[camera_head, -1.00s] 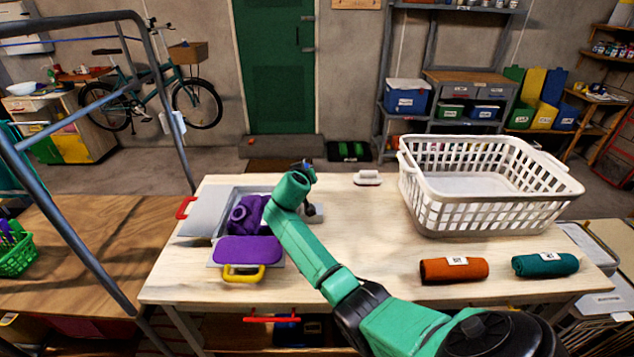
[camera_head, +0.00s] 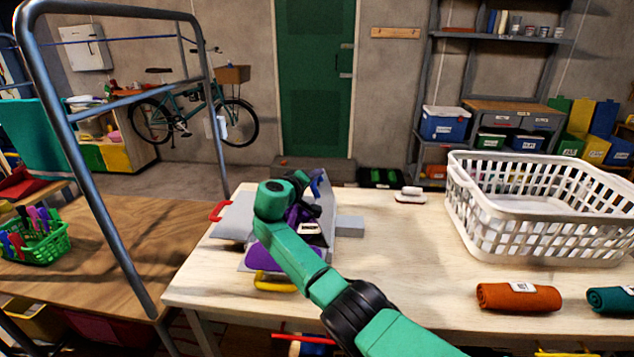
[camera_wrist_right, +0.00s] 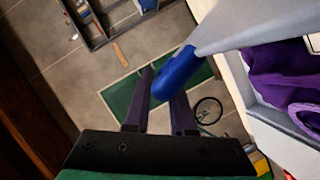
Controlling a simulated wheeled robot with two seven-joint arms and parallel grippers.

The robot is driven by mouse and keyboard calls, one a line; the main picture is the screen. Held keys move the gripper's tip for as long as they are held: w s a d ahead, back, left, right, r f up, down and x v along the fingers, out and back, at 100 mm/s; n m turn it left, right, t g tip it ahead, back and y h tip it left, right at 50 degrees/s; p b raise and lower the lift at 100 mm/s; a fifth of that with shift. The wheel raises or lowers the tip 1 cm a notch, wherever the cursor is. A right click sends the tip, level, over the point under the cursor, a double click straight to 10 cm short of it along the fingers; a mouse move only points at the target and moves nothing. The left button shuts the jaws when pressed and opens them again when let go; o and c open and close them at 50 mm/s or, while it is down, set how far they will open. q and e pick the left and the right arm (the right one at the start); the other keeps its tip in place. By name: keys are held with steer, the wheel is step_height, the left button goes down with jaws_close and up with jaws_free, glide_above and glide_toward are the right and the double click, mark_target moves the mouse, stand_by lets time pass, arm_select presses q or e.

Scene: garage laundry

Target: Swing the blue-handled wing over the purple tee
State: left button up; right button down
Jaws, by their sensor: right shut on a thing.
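My right gripper (camera_head: 308,181) is shut on the blue handle (camera_head: 318,187) of a grey wing (camera_head: 327,207). That wing is tilted up at the folding board's right side. In the right wrist view the blue handle (camera_wrist_right: 174,73) sits between the fingers (camera_wrist_right: 160,90), and the grey wing (camera_wrist_right: 245,25) runs right from it, beside the purple tee (camera_wrist_right: 275,75). In the head view the purple tee (camera_head: 312,230) lies on the board, partly hidden by my arm. The red-handled wing (camera_head: 235,222) lies flat at left. The yellow handle (camera_head: 272,284) is in front. My left gripper is out of view.
A white laundry basket (camera_head: 540,225) stands on the table's right, behind an orange roll (camera_head: 518,297) and a teal roll (camera_head: 612,300). A metal rail (camera_head: 88,190) rises at left.

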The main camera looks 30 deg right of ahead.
steer(key=shift+w, duration=0.1)
stand_by(0.3)
steer(key=c, duration=0.8)
jaws_free()
steer(key=shift+o, duration=0.2)
steer(key=shift+f, duration=0.1)
steer(key=shift+a, duration=0.1)
steer(key=b+v, duration=0.2)
steer(key=v, duration=1.2)
steer(key=shift+b, duration=0.3)
steer(key=shift+a, duration=0.1)
